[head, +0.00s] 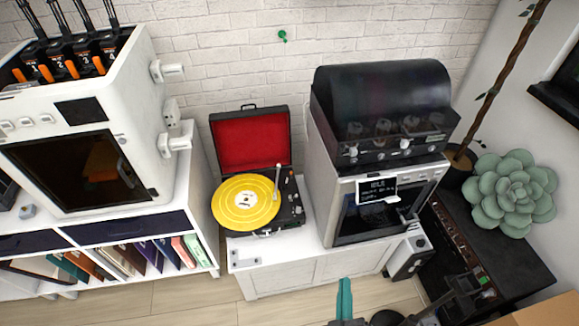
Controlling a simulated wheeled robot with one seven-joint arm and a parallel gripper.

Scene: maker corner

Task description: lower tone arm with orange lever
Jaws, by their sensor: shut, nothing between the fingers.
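A suitcase record player (290,212) stands open on a low white cabinet, its red-lined lid (250,140) leaning up toward the wall. A yellow record (243,201) lies on its platter. The pale tone arm (277,182) is at the right side of the record; whether its tip touches the record is too small to tell. I cannot make out the orange lever. My gripper (344,292) shows as teal fingers at the bottom edge, shut and empty, pointing up in the picture. It is in front of the cabinet, apart from the player.
The white cabinet (262,270) has a bare strip in front of the player. A machine with a dark cover (380,95) stands close on the right. A large white printer (110,110) stands on a shelf unit at left. Wooden floor (185,300) lies clear in front.

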